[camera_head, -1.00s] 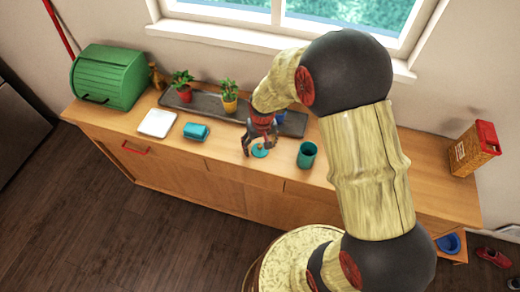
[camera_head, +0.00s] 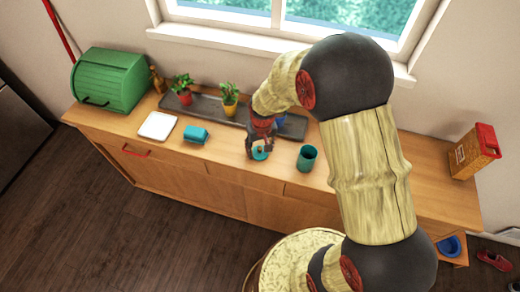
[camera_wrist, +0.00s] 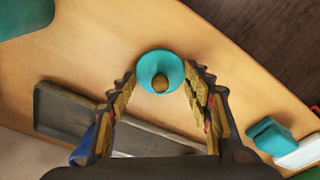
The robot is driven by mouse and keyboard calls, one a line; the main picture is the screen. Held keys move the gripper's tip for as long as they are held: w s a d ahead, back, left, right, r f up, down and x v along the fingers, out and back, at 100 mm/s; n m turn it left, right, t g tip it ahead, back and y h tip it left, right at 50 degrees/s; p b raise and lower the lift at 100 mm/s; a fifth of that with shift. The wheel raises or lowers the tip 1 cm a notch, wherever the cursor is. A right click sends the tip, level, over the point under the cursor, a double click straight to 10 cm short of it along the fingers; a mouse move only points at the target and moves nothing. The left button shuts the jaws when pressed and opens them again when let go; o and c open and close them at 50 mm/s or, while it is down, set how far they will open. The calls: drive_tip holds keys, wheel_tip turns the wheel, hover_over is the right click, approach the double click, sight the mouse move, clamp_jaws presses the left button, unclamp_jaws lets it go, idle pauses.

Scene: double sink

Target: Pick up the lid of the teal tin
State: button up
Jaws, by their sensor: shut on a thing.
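The lid (camera_head: 261,154) is a teal disc at the counter's front part, left of the open teal tin (camera_head: 307,158). In the wrist view the lid (camera_wrist: 161,66) shows a round brown knob in its middle. My gripper (camera_wrist: 160,78) is shut on the lid, with a finger at each side of it. In the head view my gripper (camera_head: 257,147) is over the lid and hides part of it. I cannot tell whether the lid touches the counter. Part of the tin (camera_wrist: 25,18) shows at the wrist view's upper left corner.
A dark tray (camera_head: 205,106) with two potted plants lies behind on the wooden counter (camera_head: 350,185). A blue thing (camera_wrist: 81,150) is near it. A teal box (camera_head: 195,134) and a white plate (camera_head: 157,126) lie left.

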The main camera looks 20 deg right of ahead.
sight(260, 148)
drive_tip(key=shift+r, duration=0.5)
wheel_tip(260, 148, up, 3)
drive_tip(key=shift+s+f+p, duration=0.15)
drive_tip(key=shift+f+p, duration=0.05)
drive_tip(key=shift+p, duration=0.3)
drive_tip(key=s+d+r+p, duration=0.1)
drive_tip(key=s+r+p, duration=0.3)
drive_tip(key=s+r, duration=0.8)
drive_tip(key=w+d+p, duration=0.1)
drive_tip(key=d+p, duration=1)
drive_tip(key=d, duration=0.2)
drive_tip(key=shift+w+r+m+p, duration=0.2)
drive_tip(key=shift+w+m+p, duration=0.15)
drive_tip(key=shift+w+m, duration=0.05)
drive_tip(key=shift+d+f, duration=0.1)
drive_tip(key=shift+f, duration=0.05)
